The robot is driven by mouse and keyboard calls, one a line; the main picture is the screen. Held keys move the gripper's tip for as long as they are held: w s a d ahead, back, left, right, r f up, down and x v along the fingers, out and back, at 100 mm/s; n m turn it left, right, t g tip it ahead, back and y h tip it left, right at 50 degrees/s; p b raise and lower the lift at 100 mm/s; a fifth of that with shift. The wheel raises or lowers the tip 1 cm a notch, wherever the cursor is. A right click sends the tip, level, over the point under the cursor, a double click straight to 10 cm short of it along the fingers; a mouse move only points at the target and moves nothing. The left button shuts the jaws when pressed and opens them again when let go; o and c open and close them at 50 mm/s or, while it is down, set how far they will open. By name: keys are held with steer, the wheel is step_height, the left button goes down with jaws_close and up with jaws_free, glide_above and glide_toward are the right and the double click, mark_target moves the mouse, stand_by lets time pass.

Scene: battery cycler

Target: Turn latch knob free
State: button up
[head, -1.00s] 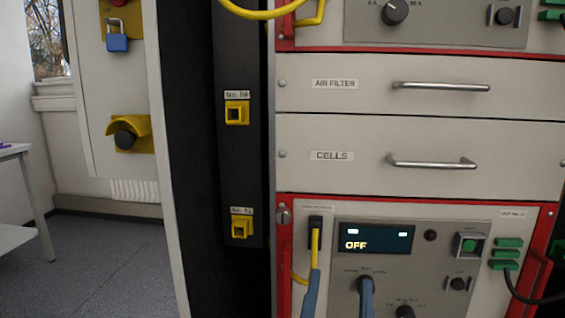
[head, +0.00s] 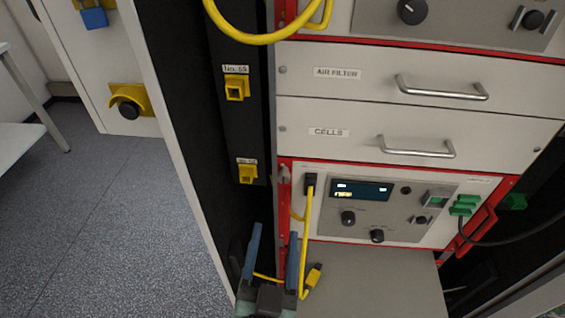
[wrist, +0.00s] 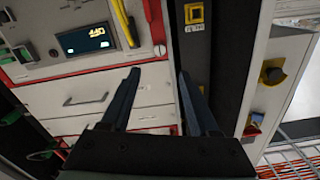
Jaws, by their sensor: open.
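The latch knob (head: 284,173) is a small silver knob at the upper left corner of the red-framed cycler unit (head: 400,231). In the wrist view, which looks upside down, the knob (wrist: 160,49) shows just beyond the fingertips, roughly in line with the gap between them. My gripper (head: 273,229) is open and empty, its two blue fingers apart, below the knob in the head picture. The wrist view also shows my gripper (wrist: 158,72) open. I see no contact with the knob.
A yellow cable (head: 305,225) hangs from a black plug beside the knob, close to my right finger. The black post (head: 242,125) with yellow sockets stands to the left. The CELLS drawer (head: 360,140) is above. A grey shelf (head: 375,283) lies below the unit.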

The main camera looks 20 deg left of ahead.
mark_target(283, 180)
steer(key=p+x, duration=0.1)
steer(key=x, duration=1.2)
steer(key=shift+f, duration=0.1)
steer(key=shift+s, duration=0.1)
jaws_close()
